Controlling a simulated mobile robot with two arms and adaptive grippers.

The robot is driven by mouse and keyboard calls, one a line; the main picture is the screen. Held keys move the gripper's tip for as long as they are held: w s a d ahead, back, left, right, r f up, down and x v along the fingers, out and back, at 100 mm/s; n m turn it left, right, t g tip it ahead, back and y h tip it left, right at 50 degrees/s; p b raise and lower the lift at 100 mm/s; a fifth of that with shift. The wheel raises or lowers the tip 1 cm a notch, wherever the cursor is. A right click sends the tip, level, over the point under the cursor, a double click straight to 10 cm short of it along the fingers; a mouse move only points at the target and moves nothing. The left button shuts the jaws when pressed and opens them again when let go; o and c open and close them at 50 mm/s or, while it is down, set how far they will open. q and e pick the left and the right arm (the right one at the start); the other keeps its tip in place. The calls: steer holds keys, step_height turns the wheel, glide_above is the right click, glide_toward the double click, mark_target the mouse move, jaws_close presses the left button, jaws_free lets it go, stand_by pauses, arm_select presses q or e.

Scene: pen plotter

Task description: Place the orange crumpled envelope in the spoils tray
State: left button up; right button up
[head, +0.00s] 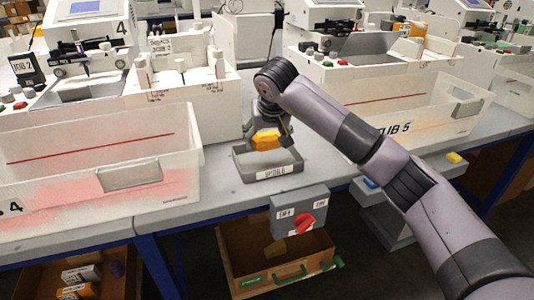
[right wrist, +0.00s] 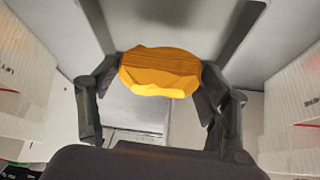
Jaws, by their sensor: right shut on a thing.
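The orange crumpled envelope (head: 266,140) is held between the fingers of my right gripper (head: 267,124). In the right wrist view the envelope (right wrist: 160,72) sits between the two fingertips of the right gripper (right wrist: 158,80), its lower edge bright yellow-orange. The grey spoils tray (head: 240,166), with a white label on its front, stands on the bench. The envelope shows over the tray's back part; whether it touches the tray floor I cannot tell. My left gripper is not in view.
A clear tub with red stains (head: 100,160) stands left of the tray. Another clear tub labelled 5 (head: 440,110) stands to the right, behind my right arm. A grey switch box with a red knob (head: 303,222) hangs at the bench front, above an open wooden crate (head: 235,245).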

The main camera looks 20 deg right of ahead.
mark_target(268, 146)
step_height(268, 146, down, 4)
steer(key=shift+s+f, duration=0.1)
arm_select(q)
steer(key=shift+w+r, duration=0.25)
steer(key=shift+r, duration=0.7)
arm_select(e)
steer(key=shift+f, duration=0.1)
steer(key=shift+f+b, duration=0.15)
steer(key=shift+b, duration=0.15)
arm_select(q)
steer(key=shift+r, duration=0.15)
arm_select(e)
steer(key=o, duration=0.8)
steer(key=shift+r, duration=0.45)
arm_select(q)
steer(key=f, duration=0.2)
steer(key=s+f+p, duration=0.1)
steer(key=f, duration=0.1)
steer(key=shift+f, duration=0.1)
arm_select(e)
steer(key=v, duration=1.1)
steer(key=shift+s+r, duration=0.15)
